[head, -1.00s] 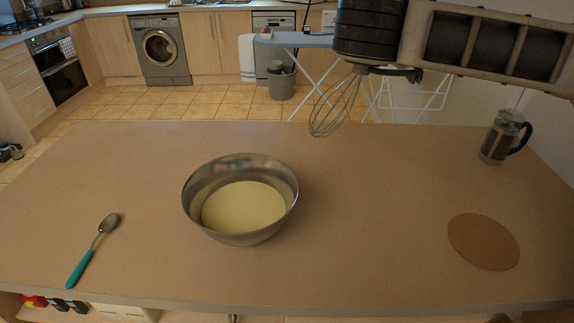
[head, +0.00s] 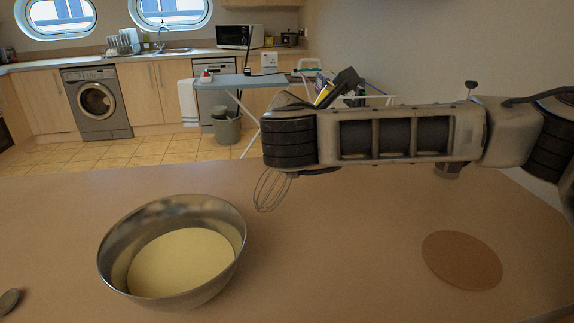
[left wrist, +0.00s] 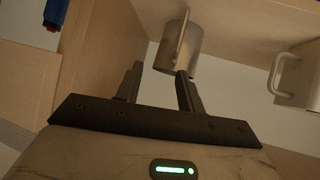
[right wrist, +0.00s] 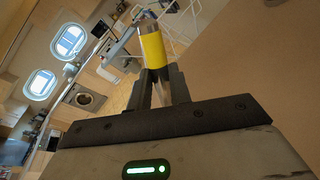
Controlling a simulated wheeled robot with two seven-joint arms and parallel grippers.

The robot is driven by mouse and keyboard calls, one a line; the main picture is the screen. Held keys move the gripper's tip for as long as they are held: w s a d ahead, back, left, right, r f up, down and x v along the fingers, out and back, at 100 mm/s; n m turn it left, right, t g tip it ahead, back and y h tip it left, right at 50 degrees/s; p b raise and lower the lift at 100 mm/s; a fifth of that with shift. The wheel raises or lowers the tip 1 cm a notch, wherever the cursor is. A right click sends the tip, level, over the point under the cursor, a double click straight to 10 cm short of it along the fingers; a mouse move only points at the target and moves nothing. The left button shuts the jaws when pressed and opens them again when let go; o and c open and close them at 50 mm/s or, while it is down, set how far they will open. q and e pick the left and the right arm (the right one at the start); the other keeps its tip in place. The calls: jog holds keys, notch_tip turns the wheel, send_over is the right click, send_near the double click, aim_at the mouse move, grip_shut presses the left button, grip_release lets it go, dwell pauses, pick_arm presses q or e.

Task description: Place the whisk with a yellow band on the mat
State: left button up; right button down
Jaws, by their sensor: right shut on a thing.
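The whisk hangs in my right gripper; its wire loops (head: 271,190) show below the arm in the head view, above the table between the bowl and the mat. In the right wrist view its yellow band (right wrist: 152,47) is just beyond the fingers. My right gripper (right wrist: 160,85) is shut on the handle. In the head view my arm hides much of the handle. The round brown mat (head: 462,260) lies bare on the table at the right, away from the whisk. My left gripper (left wrist: 157,80) is open and empty, near cabinet fronts below; it is not in the head view.
A steel bowl (head: 215,215) of pale yellow mixture stands on the table (head: 335,285) at the left. A spoon (head: 8,302) is cut off at the left edge. The coffee press is mostly hidden behind my right arm. The table between bowl and mat is clear.

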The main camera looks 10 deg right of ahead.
notch_tip(320, 180, down, 6)
jog(key=shift+r+p, duration=0.15)
jog(key=shift+p, duration=0.45)
jog(key=shift+f+b, duration=0.35)
jog(key=shift+b, duration=0.2)
jog(key=c, duration=1.3)
grip_release()
jog(key=shift+r, duration=0.2)
